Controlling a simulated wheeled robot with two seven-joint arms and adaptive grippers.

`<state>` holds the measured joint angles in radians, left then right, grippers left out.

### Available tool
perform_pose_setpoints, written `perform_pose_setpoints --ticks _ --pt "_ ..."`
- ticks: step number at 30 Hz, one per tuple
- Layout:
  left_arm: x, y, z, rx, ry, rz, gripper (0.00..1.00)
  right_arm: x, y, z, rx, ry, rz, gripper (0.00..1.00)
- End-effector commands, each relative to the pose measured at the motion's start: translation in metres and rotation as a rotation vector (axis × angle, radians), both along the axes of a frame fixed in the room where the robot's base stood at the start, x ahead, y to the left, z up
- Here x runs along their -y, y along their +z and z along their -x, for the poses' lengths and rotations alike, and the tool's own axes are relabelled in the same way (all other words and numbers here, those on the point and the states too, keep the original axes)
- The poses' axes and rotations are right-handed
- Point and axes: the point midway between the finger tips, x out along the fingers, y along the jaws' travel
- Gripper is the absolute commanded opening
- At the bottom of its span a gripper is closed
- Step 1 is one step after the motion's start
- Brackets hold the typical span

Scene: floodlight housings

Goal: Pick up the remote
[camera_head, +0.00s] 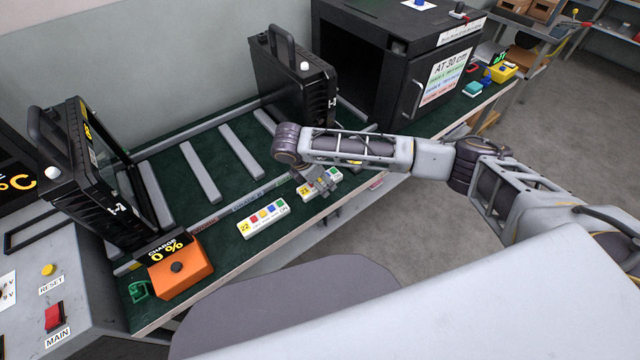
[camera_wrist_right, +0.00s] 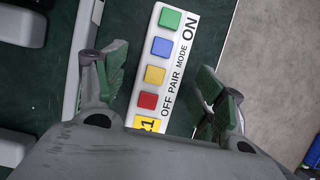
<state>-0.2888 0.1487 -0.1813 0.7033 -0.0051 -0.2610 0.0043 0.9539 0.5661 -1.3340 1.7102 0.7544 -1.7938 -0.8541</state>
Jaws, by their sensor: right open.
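Two white remotes with coloured buttons lie on the green bench top. The remote labelled 22 (camera_head: 264,220) lies in the open, left of my right gripper in the head view. The remote labelled 21 (camera_head: 304,189) is partly covered by my right gripper (camera_head: 322,186). In the right wrist view the remote 21 (camera_wrist_right: 176,60) shows green, blue, yellow and red buttons and lies lengthwise between the two spread fingers. The right gripper is open and empty. My left gripper is not in view.
Black floodlight housings stand at the left (camera_head: 80,170) and at the back (camera_head: 290,75). An orange box (camera_head: 180,268) reads 0 % charge. Grey bars (camera_head: 200,172) cross the bench behind the remotes. A black chamber (camera_head: 400,60) stands at back right.

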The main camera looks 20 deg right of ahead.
Motion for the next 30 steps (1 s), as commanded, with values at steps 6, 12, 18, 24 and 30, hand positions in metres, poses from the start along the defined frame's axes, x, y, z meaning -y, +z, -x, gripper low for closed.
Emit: perform_pose_setpoints --ticks 6,12,18,24,30 --pt "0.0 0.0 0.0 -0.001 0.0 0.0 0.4 0.0 0.0 0.0 0.0 0.0 0.0 0.48" --pt "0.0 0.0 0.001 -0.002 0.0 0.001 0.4 0.0 0.0 0.0 0.0 0.0 0.0 0.22" --pt "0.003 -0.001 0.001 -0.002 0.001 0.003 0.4 0.0 0.0 0.0 0.001 0.0 0.0 0.18" --pt "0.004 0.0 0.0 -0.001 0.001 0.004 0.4 -0.001 0.005 0.0 0.001 0.0 -0.001 0.18" --pt "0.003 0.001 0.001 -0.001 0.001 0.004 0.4 0.0 0.022 0.0 0.001 0.0 -0.001 0.18"
